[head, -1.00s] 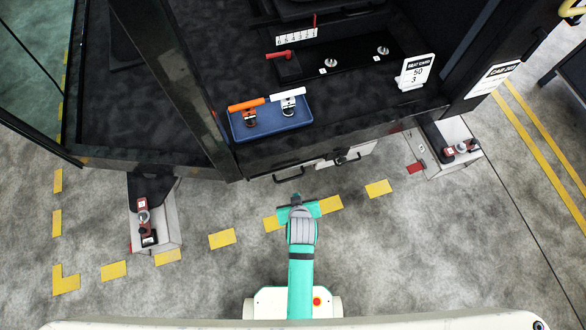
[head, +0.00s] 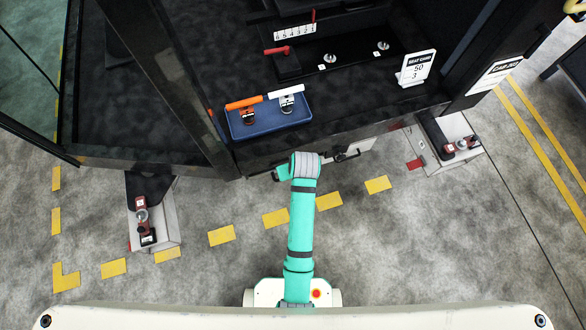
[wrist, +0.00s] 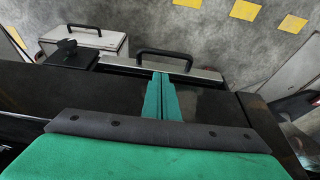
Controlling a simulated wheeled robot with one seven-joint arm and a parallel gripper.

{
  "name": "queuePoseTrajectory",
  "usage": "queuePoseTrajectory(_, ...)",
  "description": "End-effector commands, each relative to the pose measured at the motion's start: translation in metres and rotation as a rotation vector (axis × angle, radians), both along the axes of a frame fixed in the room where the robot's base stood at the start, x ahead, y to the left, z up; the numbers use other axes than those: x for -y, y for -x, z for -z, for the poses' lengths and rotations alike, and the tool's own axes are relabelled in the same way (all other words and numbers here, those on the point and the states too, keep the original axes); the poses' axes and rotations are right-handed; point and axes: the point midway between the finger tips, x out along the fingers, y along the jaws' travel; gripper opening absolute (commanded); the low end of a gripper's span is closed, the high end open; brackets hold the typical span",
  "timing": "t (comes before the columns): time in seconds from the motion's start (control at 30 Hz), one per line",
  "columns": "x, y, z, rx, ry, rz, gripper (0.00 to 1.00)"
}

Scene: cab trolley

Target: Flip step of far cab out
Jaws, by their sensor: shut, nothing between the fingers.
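The dark cab (head: 330,135) fills the upper part of the head view. On its near lower edge a silver step panel (wrist: 205,73) carries a black bar handle (wrist: 150,52), seen in the wrist view. The panel looks folded in against the cab's edge. My gripper (wrist: 161,76) is shut and empty. In the wrist view its fingertips appear just beside the handle, over the panel; I cannot tell whether they touch it.
A pale box with a black handle (wrist: 88,42) lies left of the step in the wrist view. A blue tray (head: 270,118) with two handled tools sits on the cab floor. Grey boxes stand at left (head: 152,225) and right (head: 450,150). The floor before the cab is clear.

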Motion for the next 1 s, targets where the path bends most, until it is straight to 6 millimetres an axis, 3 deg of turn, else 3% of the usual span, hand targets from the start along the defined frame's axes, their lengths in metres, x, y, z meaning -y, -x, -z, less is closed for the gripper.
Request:
queuePoseTrajectory(0.27,-0.001,-0.005,0.015,-0.001,0.000,0.001,0.00)
queuePoseTrajectory(0.7,-0.008,-0.028,0.079,0.000,0.000,0.002,0.00)
queuePoseTrajectory(1.0,-0.010,-0.033,0.094,0.001,0.001,0.003,0.00)
